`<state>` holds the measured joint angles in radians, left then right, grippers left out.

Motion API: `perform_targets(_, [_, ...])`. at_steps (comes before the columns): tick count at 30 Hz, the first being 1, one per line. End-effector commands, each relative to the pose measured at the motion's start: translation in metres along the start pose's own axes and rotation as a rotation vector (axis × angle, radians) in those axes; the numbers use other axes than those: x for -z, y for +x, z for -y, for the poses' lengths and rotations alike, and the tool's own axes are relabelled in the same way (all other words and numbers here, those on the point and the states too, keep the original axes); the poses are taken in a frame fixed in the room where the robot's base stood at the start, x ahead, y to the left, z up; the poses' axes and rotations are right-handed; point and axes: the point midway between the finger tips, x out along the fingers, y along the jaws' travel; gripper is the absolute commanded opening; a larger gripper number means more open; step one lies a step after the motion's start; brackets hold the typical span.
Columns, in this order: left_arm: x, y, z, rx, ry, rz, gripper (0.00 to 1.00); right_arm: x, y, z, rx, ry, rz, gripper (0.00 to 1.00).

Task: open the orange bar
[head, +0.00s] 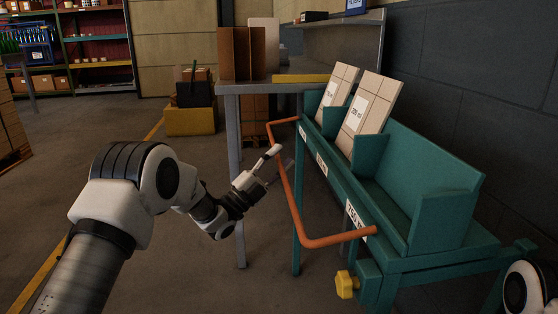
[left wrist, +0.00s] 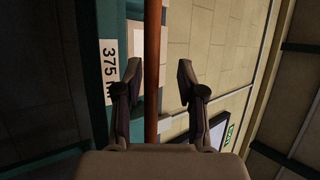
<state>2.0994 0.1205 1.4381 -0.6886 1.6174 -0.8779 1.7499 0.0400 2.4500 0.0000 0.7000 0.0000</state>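The orange bar (head: 291,203) is a bent rail along the front of the teal rack (head: 470,215). It runs from the rack's far end to its near end and stands out from the frame. My left gripper (head: 279,159) is at the far half of the bar. In the left wrist view the bar (left wrist: 152,70) runs between the two open fingers of the left gripper (left wrist: 159,75), with a gap on either side. It lies closer to the left finger. My right gripper is out of view; only a white part of my right arm shows at the lower right.
Tan boxes (head: 367,112) lean in the rack's bays. A yellow knob (head: 346,284) sticks out at its near front corner. A grey table (head: 258,87) with brown cartons (head: 241,53) stands behind the bar.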

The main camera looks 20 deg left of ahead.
Motion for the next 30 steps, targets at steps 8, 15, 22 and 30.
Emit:
perform_targets(8, [-0.001, -0.023, 0.000, 0.000, -0.002, 0.003, 0.39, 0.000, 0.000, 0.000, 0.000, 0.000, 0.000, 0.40])
perform_targets(15, [-0.002, -0.085, 0.000, 0.001, -0.002, 0.006, 0.39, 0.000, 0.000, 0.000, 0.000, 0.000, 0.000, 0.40])
perform_targets(22, [-0.001, -0.118, 0.000, 0.001, -0.001, 0.001, 0.39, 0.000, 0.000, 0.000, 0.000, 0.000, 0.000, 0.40])
perform_targets(30, [0.000, -0.120, 0.000, 0.000, 0.000, 0.000, 0.39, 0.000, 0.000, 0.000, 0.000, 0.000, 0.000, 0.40])
